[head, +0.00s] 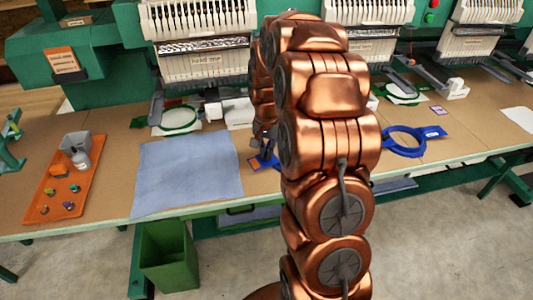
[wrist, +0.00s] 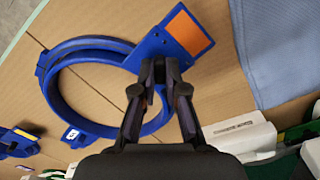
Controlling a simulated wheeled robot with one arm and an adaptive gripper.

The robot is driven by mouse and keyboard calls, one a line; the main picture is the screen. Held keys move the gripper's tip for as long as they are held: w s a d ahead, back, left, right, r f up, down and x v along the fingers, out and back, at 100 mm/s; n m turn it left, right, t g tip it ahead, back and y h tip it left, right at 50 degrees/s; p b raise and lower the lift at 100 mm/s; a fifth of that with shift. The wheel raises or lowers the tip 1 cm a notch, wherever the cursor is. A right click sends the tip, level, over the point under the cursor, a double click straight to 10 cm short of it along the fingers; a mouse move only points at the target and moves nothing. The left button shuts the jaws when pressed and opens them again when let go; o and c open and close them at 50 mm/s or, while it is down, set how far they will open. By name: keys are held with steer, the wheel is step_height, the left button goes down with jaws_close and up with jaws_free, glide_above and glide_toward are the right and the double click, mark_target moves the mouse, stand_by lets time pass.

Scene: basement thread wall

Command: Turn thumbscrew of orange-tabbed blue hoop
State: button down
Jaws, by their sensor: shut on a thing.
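The orange-tabbed blue hoop lies flat on the table. In the wrist view its blue ring (wrist: 52,92) is at the left and its blue tab with an orange patch (wrist: 185,36) is above my gripper. In the head view only a bit of the orange-tabbed hoop (head: 265,162) shows beside my arm. My gripper (wrist: 160,74) is at the joint between ring and tab, its fingertips nearly together. It is shut on the thumbscrew, which the fingertips mostly hide. My arm covers most of the hoop in the head view.
A second blue hoop (head: 388,148) lies to the right. A blue-grey cloth (head: 188,172) lies to the left, near an orange tray (head: 45,205) with small items. Embroidery machines (head: 200,50) stand along the back. A green bin (head: 168,258) stands on the floor in front.

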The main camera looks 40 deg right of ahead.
steer(key=shift+n+b, duration=1.4)
steer(key=shift+n, duration=0.5)
steer(key=shift+n+b, duration=1.05)
steer(key=shift+n, duration=1.15)
steer(key=shift+n+b, duration=0.55)
steer(key=shift+n, duration=3.55)
